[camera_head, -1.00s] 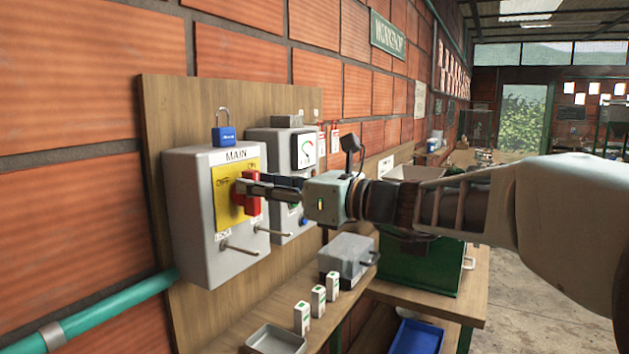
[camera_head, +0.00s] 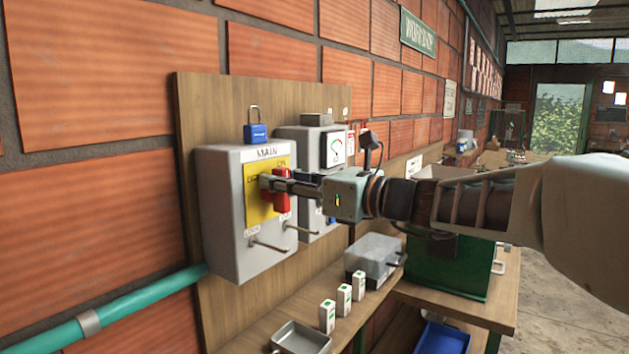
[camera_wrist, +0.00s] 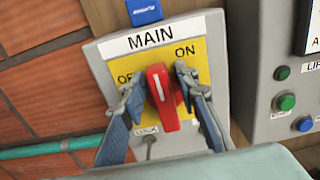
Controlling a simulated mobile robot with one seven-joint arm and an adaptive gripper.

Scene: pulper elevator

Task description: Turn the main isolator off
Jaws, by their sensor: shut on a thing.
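The main isolator (camera_head: 247,243) is a grey box on a wooden board, labelled MAIN, with a yellow plate (camera_head: 257,205). Its red rotary handle (camera_head: 282,192) also shows in the wrist view (camera_wrist: 163,103). There, the handle's white mark points up, between the OFF label (camera_wrist: 125,78) on the left and the ON label (camera_wrist: 185,51) on the right. My gripper (camera_head: 275,186) is shut on the red handle, with one finger on each side in the wrist view (camera_wrist: 157,78). In the head view the fingers hide part of the handle.
A blue padlock (camera_head: 256,132) sits on top of the isolator. Metal rods (camera_head: 268,245) stick out below the plate. A second grey box (camera_head: 290,140) with buttons stands close on the right. Below are a shelf with small white boxes (camera_head: 343,298) and a metal tray (camera_head: 302,338).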

